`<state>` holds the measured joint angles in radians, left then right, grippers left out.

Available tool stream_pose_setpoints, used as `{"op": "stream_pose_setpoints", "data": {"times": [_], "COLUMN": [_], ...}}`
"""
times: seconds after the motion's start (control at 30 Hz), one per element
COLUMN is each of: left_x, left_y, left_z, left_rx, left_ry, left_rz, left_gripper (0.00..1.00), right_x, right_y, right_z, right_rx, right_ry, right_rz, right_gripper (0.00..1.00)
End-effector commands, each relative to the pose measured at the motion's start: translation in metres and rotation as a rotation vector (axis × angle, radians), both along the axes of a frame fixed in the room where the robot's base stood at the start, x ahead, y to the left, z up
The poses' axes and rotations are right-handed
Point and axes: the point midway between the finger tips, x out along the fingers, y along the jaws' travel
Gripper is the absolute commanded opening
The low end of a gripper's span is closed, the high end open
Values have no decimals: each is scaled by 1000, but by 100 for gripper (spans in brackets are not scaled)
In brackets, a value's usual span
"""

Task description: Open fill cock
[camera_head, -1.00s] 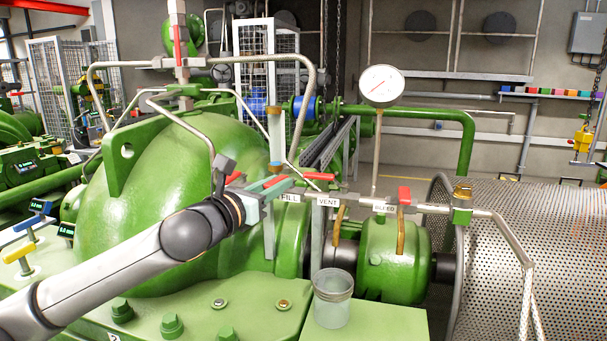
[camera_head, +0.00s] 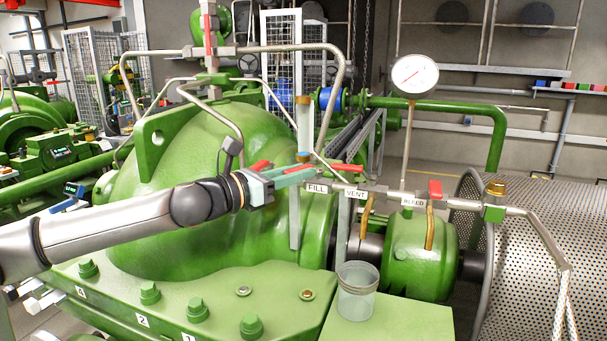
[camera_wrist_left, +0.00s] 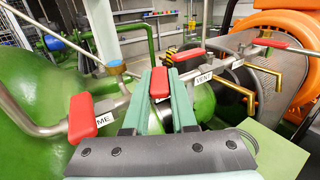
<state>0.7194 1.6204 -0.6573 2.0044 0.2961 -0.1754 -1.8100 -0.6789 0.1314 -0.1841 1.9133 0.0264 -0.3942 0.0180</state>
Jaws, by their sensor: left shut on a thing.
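The fill cock's red lever (camera_wrist_left: 159,83) lies between the teal fingers of my left gripper (camera_wrist_left: 158,95) in the left wrist view. My left gripper (camera_head: 302,173) reaches in from the left to the pipe row just left of the FILL label (camera_head: 317,188) in the head view. It is shut on the lever, which the fingers mostly hide there. A red lever (camera_head: 347,168) by the VENT label (camera_head: 355,192) stands to the right. Another red lever (camera_wrist_left: 82,118), over a partly hidden label ending in ME, is left of the gripper. My right gripper is not in view.
A BLEED label (camera_head: 413,202) and its red lever (camera_head: 435,188) are farther right. A clear cup (camera_head: 357,292) stands on a green block below the pipes. A dial gauge (camera_head: 414,75) rises behind. The big green casing (camera_head: 190,150) lies close behind my arm.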

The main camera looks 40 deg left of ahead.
Motion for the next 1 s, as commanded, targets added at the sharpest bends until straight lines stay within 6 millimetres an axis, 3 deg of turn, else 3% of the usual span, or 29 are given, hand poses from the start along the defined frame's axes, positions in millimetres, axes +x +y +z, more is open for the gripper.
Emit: {"op": "stream_pose_setpoints", "data": {"times": [0.3,0.33,0.6,1.0], "left_x": [0,0,0,-6], "left_y": [-1,-1,0,3], "left_z": [-2,-2,-1,-2], "left_rx": [0,0,0,4], "left_ry": [3,3,1,-1], "left_rz": [-4,-3,-1,2], "left_gripper": [0,26,55,55], "right_x": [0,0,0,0], "right_y": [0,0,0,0], "right_z": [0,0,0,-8], "right_rx": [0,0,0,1], "right_ry": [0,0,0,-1], "right_rz": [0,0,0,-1], "right_gripper": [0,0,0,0]}}
